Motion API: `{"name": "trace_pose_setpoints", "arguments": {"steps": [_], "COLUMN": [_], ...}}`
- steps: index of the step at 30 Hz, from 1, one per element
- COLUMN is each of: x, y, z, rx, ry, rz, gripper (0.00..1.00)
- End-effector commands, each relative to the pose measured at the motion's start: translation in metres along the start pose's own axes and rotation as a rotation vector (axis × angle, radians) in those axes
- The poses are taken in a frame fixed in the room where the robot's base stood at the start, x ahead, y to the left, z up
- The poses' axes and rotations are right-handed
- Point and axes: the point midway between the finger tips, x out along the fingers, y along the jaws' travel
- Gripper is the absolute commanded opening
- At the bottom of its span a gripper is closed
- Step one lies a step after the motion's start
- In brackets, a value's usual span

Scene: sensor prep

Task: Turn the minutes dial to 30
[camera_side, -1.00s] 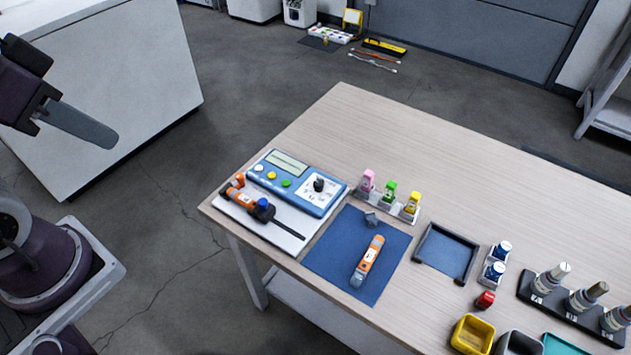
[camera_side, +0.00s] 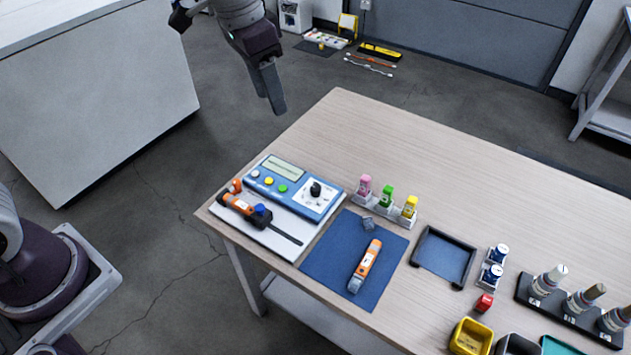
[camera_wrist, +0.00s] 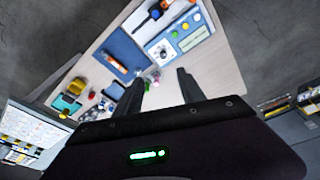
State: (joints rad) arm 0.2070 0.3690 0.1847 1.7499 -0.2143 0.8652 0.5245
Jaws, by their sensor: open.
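The minutes dial (camera_side: 316,188) is a black knob on a white plate at the right end of a blue device (camera_side: 284,190) with a small screen and coloured buttons. In the wrist view the dial (camera_wrist: 163,54) lies beyond my fingers; its pointer setting is too small to read. My gripper (camera_side: 273,105) is above and behind the table's far left edge, well apart from the device, fingers pointing down. In the wrist view my gripper (camera_wrist: 163,82) has its two fingers spread with nothing between them.
An orange and black tool (camera_side: 246,208) lies on a white board in front of the device. Pink, green and yellow bottles (camera_side: 387,196) stand to its right. A blue mat (camera_side: 325,262) holds an orange tool (camera_side: 366,263) and a grey piece. The table's back part is clear.

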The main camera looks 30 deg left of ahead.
Motion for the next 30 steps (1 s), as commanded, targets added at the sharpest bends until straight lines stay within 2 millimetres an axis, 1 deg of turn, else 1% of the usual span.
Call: {"name": "trace_pose_setpoints", "arguments": {"steps": [1,2,3,5,6,9,13,22,25,30], "x": [0.041,0.064,0.095,0.137,0.161,0.204,0.227,0.280,0.289,0.292], "y": [-0.003,-0.005,-0.006,-0.007,-0.006,-0.005,-0.004,-0.005,-0.005,-0.005], "z": [-0.017,-0.026,-0.036,-0.045,-0.048,-0.049,-0.048,-0.036,-0.035,-0.035], "rx": [0.053,0.089,0.137,0.203,0.243,0.314,0.348,0.347,0.346,0.346], "ry": [-0.047,-0.069,-0.096,-0.131,-0.151,-0.185,-0.199,-0.201,-0.200,-0.198], "rz": [0.006,0.007,0.008,0.009,0.009,0.010,0.012,0.012,0.013,0.012], "gripper": [0.47,0.47,0.47,0.47,0.47,0.47,0.47,0.47,0.47,0.47]}}
